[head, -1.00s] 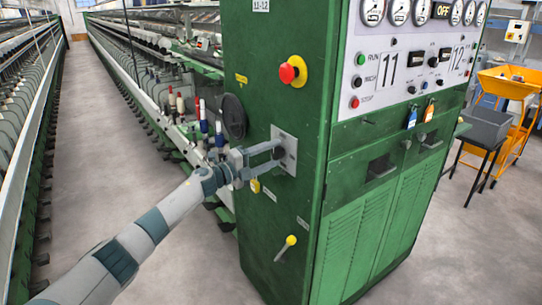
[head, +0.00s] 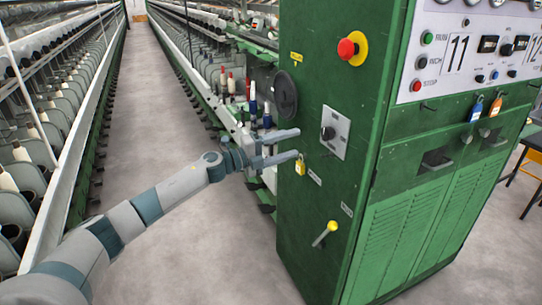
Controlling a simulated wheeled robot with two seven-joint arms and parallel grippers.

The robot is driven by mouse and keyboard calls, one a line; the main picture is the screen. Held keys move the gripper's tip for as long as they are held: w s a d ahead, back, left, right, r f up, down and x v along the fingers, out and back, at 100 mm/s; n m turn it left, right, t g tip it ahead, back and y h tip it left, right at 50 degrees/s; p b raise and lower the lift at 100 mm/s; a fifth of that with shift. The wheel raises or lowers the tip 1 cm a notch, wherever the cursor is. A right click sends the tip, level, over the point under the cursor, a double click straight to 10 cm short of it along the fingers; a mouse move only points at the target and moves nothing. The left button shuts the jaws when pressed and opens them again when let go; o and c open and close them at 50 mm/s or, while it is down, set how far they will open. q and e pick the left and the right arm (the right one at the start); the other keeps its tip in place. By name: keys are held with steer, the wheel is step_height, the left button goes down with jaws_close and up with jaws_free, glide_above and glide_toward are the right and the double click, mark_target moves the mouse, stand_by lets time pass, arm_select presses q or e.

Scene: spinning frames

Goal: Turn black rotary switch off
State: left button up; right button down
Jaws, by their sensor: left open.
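The black rotary switch (head: 328,133) sits on a light grey square plate (head: 342,126) on the side face of the green cabinet. My left gripper (head: 298,144) is open and empty. Its two fingers point right toward the plate, and in the picture their tips end just left of it. The switch shows clear of the fingers. I cannot tell its exact setting at this size. My right gripper is not in view.
The green cabinet (head: 318,200) also carries a red push button on yellow (head: 348,48), a black round wheel (head: 285,93), a yellow padlock (head: 300,167) and a yellow-knobbed lever (head: 325,234). Spinning frames line the aisle at left. The floor (head: 205,240) before the cabinet is clear.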

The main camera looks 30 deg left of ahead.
arm_select(q)
steer(key=shift+b+v, duration=0.85)
steer(key=shift+v, duration=2.1)
